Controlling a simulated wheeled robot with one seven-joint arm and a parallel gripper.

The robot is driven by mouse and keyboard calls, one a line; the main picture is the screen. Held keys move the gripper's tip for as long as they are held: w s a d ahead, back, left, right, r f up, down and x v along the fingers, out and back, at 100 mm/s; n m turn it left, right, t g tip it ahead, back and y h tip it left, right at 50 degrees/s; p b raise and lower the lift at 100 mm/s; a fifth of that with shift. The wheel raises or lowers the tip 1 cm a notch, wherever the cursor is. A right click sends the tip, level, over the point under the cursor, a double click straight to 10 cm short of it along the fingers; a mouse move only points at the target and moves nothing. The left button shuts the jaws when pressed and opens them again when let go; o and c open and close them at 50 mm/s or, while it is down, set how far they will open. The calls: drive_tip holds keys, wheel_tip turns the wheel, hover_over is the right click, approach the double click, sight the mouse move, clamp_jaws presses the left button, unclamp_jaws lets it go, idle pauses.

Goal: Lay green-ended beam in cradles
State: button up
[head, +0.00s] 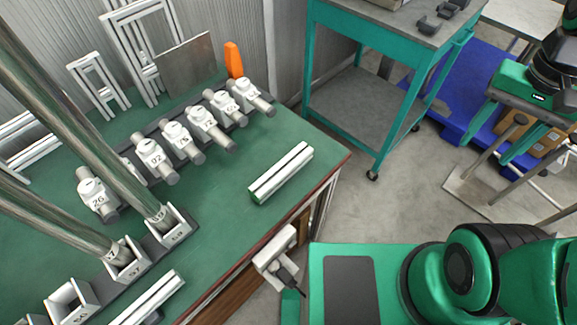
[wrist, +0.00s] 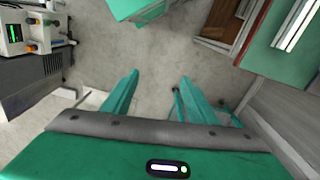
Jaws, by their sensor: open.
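A pale aluminium beam (head: 281,172) lies on the green bench top near its right edge, and its near left end looks green. What seems to be the same beam (wrist: 295,24) shows at the upper right of the wrist view. Dark grey blocks (head: 428,25) that look like cradles sit on the teal cart, partly cut off by the top edge. My gripper (head: 488,148) is at the right, well away from the beam and above the floor. In the wrist view my gripper (wrist: 158,82) has its two green fingers apart with nothing between them.
Another pale beam (head: 152,300) lies at the bench's lower left. The teal cart (head: 375,40) stands beyond the bench. A blue pallet (head: 465,85) is behind my gripper. Floor between is clear.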

drive_tip(key=w+a+f, duration=0.2)
drive_tip(key=w+a, duration=0.5)
drive_tip(key=a, duration=0.3)
drive_tip(key=m, duration=0.2)
approach(282, 167)
drive_tip(key=shift+d+f, duration=0.1)
drive_tip(key=shift+d, duration=0.1)
wheel_tip(282, 167, down, 10)
drive_tip(key=shift+f, duration=0.1)
clamp_jaws()
